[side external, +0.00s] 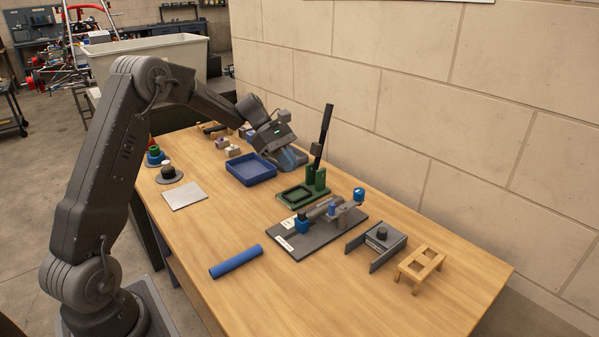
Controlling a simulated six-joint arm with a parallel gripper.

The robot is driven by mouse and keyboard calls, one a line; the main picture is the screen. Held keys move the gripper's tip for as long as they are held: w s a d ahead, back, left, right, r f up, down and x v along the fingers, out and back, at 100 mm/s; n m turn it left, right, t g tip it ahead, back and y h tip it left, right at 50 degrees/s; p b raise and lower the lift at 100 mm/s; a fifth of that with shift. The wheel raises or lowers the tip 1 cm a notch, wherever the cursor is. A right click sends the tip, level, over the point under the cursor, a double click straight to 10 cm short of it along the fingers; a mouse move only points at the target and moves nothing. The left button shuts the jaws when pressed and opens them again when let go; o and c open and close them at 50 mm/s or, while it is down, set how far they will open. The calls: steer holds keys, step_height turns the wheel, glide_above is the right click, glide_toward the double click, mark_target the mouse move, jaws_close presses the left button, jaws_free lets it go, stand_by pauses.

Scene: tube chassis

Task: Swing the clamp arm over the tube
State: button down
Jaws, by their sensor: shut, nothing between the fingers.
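A dark base plate (292,246) lies at the right-middle of the table. A separate blue tube (235,262) lies loose on the table in front. My gripper (292,158) is far back, beyond the plate and near the blue tray, pointing down right. It is shut and holds nothing; its fingertips are hard to make out.
A green fixture (296,196) with a tall upright black lever (322,135) stands between my gripper and the plate. A blue tray (250,170), a dark bracket (376,245) and a wooden stand (420,265) are nearby. The wall borders the back. The front table is mostly clear.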

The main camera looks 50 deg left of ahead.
mark_target(330, 209)
steer(key=x, duration=0.8)
steer(key=shift+d+f, duration=0.2)
steer(key=shift+d, duration=0.15)
steer(key=shift+w+d+r, duration=0.1)
steer(key=shift+w+d, duration=0.1)
steer(key=shift+d, duration=0.7)
steer(key=shift+w+d+r, duration=0.1)
steer(key=shift+w+d, duration=0.1)
steer(key=shift+d, duration=0.7)
steer(key=shift+s+d+f+n+t, duration=0.1)
steer(key=shift+s+d+n+t, duration=0.15)
steer(key=shift+n+t, duration=0.4)
steer(key=shift+s+d+n+t+y, duration=0.2)
steer(key=shift+d+n+t+y, duration=0.4)
steer(key=shift+n, duration=0.45)
steer(key=shift+w+d+n+t+y, duration=0.15)
steer(key=shift+w+d+n+t, duration=0.25)
steer(key=shift+d, duration=0.55)
steer(key=shift+w+d+n+t+y, duration=0.15)
steer(key=shift+d+n+t+y, duration=0.1)
steer(key=shift+d+n, duration=0.5)
steer(key=shift+w+d+n+t+y, duration=0.1)
steer(key=shift+w+d+n+t, duration=0.2)
steer(key=shift+d, duration=0.8)
steer(key=shift+s, duration=0.15)
